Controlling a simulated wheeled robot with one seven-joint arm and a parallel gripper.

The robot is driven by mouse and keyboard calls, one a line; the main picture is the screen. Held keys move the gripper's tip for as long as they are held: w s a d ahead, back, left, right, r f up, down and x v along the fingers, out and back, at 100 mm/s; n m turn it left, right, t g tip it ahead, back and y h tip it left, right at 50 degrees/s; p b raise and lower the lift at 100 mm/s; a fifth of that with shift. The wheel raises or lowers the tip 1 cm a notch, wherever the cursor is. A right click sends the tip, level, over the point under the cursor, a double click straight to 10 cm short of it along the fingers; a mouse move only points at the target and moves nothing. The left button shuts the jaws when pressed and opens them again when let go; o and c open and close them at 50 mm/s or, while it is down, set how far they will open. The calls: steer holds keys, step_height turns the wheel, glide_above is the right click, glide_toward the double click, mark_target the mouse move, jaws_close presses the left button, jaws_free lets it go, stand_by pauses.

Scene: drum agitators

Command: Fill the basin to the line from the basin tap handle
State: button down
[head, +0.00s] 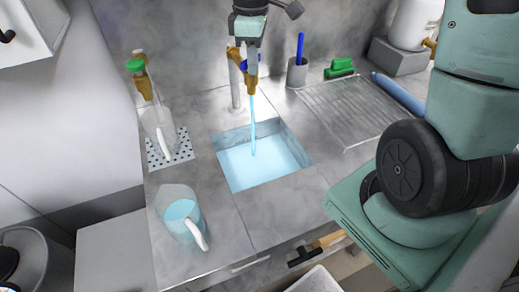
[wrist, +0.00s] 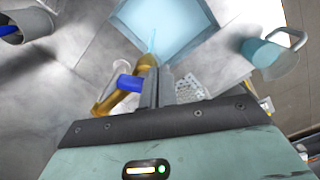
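The basin (head: 289,137) is sunk in the grey counter and holds pale blue water (head: 262,167). A blue stream runs from the brass basin tap (head: 252,84) into it; the stream also shows in the wrist view (wrist: 152,45). The water lies below the rim; I cannot make out the fill line. The blue tap handle (wrist: 128,82) is beside my gripper (wrist: 158,75), apparently touching its fingers. The fingers look shut together, with no handle visible between them. In the head view my gripper (head: 252,62) is at the tap, partly hiding the handle.
A jug of blue liquid (head: 181,212) stands at the counter's front left. A second tap with a green handle (head: 135,65) stands over a clear jug (head: 158,128) on a perforated plate. Right of the basin are a ribbed drainboard (head: 345,110), a cup with a blue stick (head: 297,72) and a green brush (head: 340,68).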

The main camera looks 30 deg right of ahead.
steer(key=shift+w+a, duration=0.2)
steer(key=shift+a, duration=0.2)
step_height(320, 180, up, 6)
steer(key=p, duration=0.6)
steer(key=shift+w, duration=0.15)
steer(key=shift+a, duration=0.1)
